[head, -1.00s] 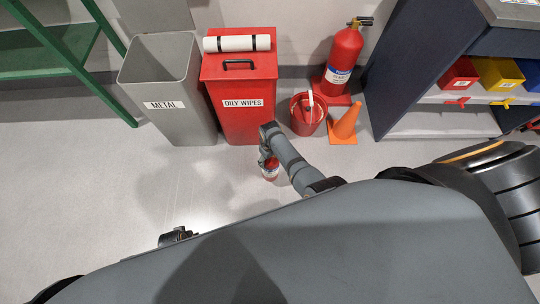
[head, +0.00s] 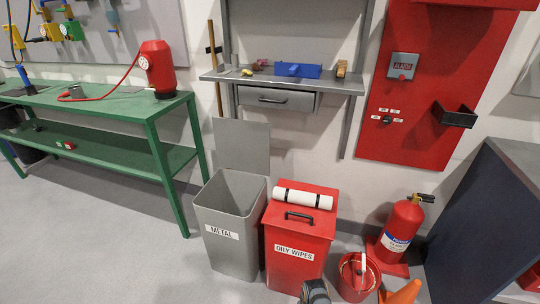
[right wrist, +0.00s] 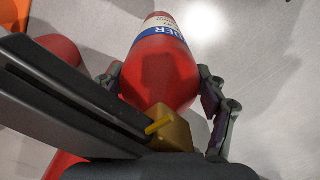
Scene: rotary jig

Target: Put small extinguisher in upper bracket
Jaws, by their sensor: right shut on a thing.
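The small extinguisher (right wrist: 160,70) is red with a white and blue label and a brass valve with a yellow pin, seen in the right wrist view. My right gripper (right wrist: 163,85) is shut on it, one finger on each side of its body near the valve end. In the head view only a bit of my right arm (head: 315,292) shows at the bottom edge; the held extinguisher is out of that view. A black open-topped bracket (head: 455,115) is fixed to the red wall panel (head: 425,148) at the right. My left gripper is out of view.
Below the panel stand a large extinguisher (head: 402,228), a red bucket (head: 352,292) and an orange cone (head: 405,292). Left of them are the red oily-wipes bin (head: 297,264) and grey metal bin (head: 232,255). A dark cabinet (head: 480,215) stands right. Floor at left is clear.

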